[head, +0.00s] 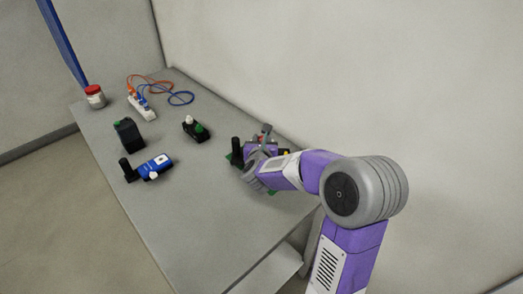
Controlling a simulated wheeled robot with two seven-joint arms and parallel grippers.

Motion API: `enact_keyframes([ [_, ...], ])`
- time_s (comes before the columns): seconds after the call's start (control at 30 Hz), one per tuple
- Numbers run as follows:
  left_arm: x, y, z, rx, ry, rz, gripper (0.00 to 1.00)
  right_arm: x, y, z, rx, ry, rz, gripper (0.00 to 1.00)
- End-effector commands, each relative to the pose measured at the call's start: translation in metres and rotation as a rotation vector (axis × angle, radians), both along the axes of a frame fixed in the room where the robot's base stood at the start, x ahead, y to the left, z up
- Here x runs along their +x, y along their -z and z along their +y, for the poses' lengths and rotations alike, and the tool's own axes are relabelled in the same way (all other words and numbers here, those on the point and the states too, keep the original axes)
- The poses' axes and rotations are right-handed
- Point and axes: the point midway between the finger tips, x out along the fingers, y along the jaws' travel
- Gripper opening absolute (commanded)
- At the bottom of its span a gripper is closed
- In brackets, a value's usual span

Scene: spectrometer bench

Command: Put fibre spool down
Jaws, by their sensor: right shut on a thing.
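My right gripper (261,157) is over the right side of the bench, low near its surface. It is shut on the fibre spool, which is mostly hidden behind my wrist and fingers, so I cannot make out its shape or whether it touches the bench. A black upright post (236,151) stands just left of the gripper. Bits of green show beside and below my wrist. My left gripper is not in view.
The grey bench (195,215) is clear in front. On it are a blue device (154,166), a dark box (128,134), a black holder with a green part (197,131), a white strip with orange and blue cables (141,106), and a red-lidded jar (95,97). A wall runs behind.

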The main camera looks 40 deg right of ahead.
Motion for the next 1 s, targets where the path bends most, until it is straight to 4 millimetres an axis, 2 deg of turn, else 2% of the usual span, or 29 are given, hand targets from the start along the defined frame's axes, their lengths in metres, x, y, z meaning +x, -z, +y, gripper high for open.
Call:
enact_keyframes([
  [0.03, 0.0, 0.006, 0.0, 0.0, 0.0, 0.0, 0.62, 0.0, 0.013, 0.0, -0.001, 0.0, 0.004, 0.0],
  [0.17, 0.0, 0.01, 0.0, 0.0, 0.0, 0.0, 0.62, 0.0, 0.026, 0.0, -0.001, 0.001, 0.001, 0.0],
  [0.57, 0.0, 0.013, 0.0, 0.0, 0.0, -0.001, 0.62, 0.0, 0.029, 0.0, -0.001, 0.0, -0.002, 0.0],
  [0.6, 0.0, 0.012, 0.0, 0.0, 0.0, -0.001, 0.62, 0.0, 0.03, 0.0, 0.0, 0.0, 0.0, 0.35],
  [0.7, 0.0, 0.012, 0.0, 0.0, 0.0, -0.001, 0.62, 0.0, 0.029, 0.0, 0.0, 0.0, 0.0, 0.51],
  [0.8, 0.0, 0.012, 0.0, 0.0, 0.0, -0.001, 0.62, 0.0, 0.029, 0.0, 0.0, 0.0, 0.0, 0.62],
  [1.0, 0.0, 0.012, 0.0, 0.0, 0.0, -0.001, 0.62, 0.0, 0.029, 0.0, 0.0, 0.0, 0.0, 0.62],
])
